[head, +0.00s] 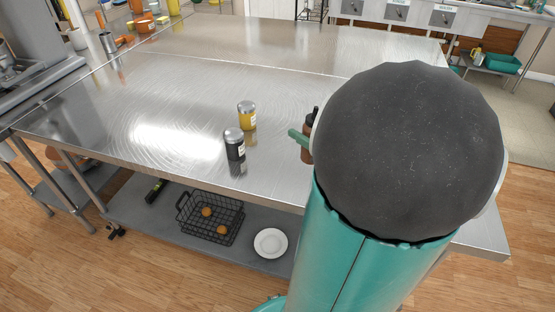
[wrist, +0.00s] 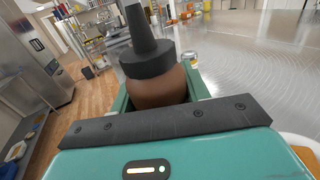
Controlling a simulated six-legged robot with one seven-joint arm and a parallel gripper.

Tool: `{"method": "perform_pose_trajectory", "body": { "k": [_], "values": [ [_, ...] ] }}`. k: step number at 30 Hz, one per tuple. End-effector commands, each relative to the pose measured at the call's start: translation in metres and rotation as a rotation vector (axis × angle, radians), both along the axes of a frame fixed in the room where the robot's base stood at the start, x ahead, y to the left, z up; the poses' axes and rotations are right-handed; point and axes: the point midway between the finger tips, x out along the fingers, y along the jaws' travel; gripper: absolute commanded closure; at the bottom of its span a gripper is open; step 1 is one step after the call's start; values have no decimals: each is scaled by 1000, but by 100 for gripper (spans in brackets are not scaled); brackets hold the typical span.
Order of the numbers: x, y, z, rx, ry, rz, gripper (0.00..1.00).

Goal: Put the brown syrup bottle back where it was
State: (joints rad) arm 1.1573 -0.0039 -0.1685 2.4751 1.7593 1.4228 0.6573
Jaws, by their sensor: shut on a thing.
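The brown syrup bottle (wrist: 158,92) has a black cap and pointed nozzle and stands between the green fingers of my gripper (wrist: 157,98) in the wrist view. My gripper is shut on it. In the head view the bottle (head: 307,150) is mostly hidden behind my arm, with a strip of brown and the dark nozzle showing next to a green finger (head: 298,138). It is over the steel table (head: 290,90), toward its right part. I cannot tell whether its base touches the table.
A black-bodied jar (head: 235,145) and a yellow jar (head: 247,116), both with silver lids, stand left of the bottle. A wire basket (head: 210,218) and a white plate (head: 270,242) sit on the lower shelf. The table's left and back are largely clear.

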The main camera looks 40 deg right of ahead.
Motion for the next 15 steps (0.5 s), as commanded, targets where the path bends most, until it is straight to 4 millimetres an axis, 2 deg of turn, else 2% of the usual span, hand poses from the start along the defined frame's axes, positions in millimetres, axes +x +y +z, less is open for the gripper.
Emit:
{"method": "perform_pose_trajectory", "body": {
  "k": [4, 7, 15],
  "values": [
    [-3, 1, 0, -1, -1, 1, 81],
    [4, -3, -5, 1, 1, 3, 81],
    [56, -24, -31, 3, 1, 4, 81]
  ]
}}
